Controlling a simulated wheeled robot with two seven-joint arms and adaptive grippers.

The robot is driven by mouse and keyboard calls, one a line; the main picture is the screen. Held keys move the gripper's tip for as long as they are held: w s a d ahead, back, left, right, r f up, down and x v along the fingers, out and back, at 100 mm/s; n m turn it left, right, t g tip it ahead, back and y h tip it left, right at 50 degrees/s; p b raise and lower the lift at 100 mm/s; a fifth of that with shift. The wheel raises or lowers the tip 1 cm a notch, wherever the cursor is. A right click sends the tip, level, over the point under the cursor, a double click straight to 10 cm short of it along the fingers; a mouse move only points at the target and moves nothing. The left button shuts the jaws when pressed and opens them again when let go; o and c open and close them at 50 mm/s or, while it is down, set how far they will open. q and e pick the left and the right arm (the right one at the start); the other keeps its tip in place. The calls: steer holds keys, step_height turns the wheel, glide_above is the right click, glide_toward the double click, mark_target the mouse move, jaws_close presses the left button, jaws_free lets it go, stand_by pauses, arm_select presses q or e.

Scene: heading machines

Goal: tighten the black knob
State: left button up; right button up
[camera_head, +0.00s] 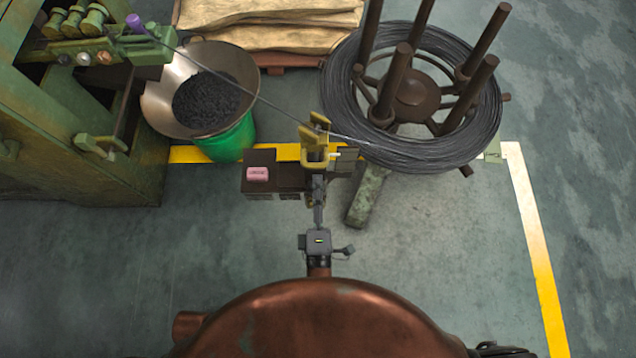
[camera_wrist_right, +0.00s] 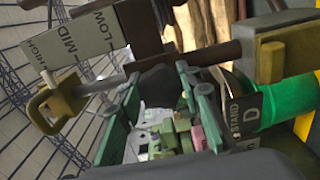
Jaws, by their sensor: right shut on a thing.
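The black knob (camera_wrist_right: 158,88) shows in the right wrist view as a dark rounded piece between my green finger pads, below a dark brown bar. My right gripper (camera_wrist_right: 157,84) is shut on it. In the head view my right gripper (camera_head: 318,182) reaches up to the front of a small wire stand with a dark brown top (camera_head: 287,182) and a yellow bracket (camera_head: 316,158). The knob is hidden there behind the gripper and bracket. My left gripper is not in view.
A pink block (camera_head: 257,174) lies on the stand's top. A wire runs past the yellow bracket to a large coil (camera_head: 490,118) at right. A green machine (camera_head: 60,140) and a funnel (camera_head: 155,105) on a green bin (camera_head: 235,142) stand at left. A label plate (camera_wrist_right: 80,40) reads LOW, MID, HIGH.

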steer(key=shift+f, duration=0.1)
steer(key=o, duration=1.2)
steer(key=shift+c, duration=0.2)
steer(key=shift+s, duration=0.15)
steer(key=s, duration=0.7)
steer(key=shift+s, duration=0.1)
